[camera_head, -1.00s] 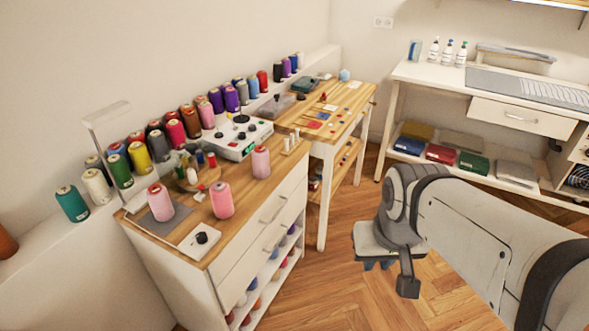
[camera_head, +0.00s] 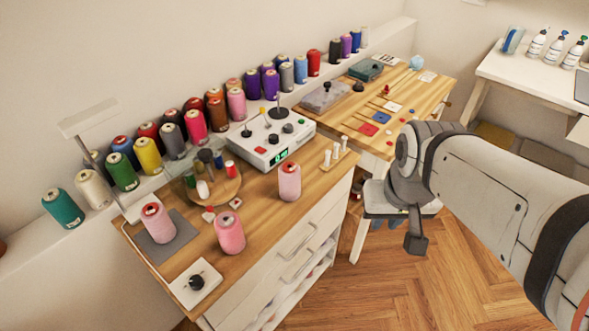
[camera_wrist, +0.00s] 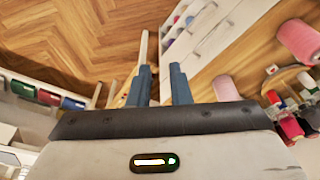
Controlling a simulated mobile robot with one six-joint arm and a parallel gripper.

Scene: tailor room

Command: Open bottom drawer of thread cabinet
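The thread cabinet (camera_head: 262,222) has a wooden top and a white front with two drawers. The upper drawer handle (camera_head: 301,240) and the bottom drawer (camera_head: 298,266) with its own bar handle face right in the head view. Both drawers look shut. My gripper (camera_head: 385,222) is right of the cabinet front, apart from it, with its blue fingers partly hidden by the wrist. In the wrist view my gripper (camera_wrist: 160,72) has two blue fingers spread with an empty gap. The white cabinet front (camera_wrist: 208,30) shows there, beyond and right of the fingers.
Pink spools (camera_head: 230,232) and a control box (camera_head: 268,140) stand on the cabinet top. A wooden worktable (camera_head: 425,92) adjoins the cabinet at the back. A white bench (camera_head: 495,65) stands at the far right. Wooden floor (camera_head: 395,290) is clear before the cabinet.

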